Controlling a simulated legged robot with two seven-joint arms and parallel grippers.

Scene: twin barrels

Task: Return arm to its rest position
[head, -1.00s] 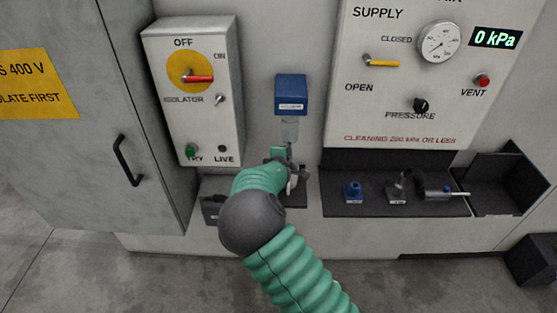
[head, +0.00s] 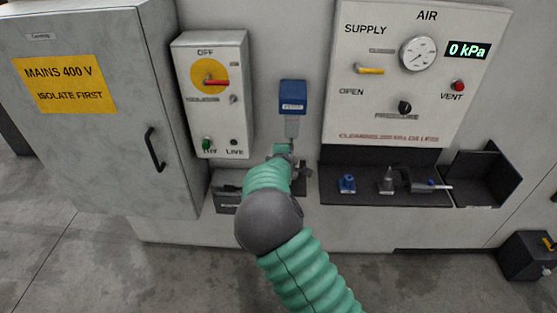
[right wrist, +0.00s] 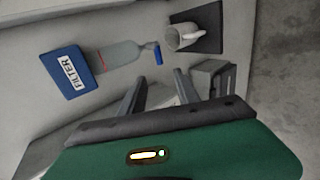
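My right arm (head: 268,220), green and ribbed with a dark grey joint, reaches up from the bottom of the head view toward the wall below the filter. Its gripper (head: 291,172) is largely hidden behind the arm there. In the right wrist view the right gripper (right wrist: 158,82) has its two grey fingers apart, with nothing seen held between them. The blue filter (head: 293,97) with its clear bowl is mounted on the wall. The filter also shows in the right wrist view (right wrist: 68,72), its bowl (right wrist: 118,53) beside the fingers. My left gripper is not in view.
The isolator box (head: 213,125) is left of the filter, beside a grey cabinet (head: 95,160). The air panel (head: 400,110) reads 0 kPa. A dark shelf (head: 350,199) holds small parts. A pale cup (right wrist: 184,38) stands on a dark tray. The floor in front is clear.

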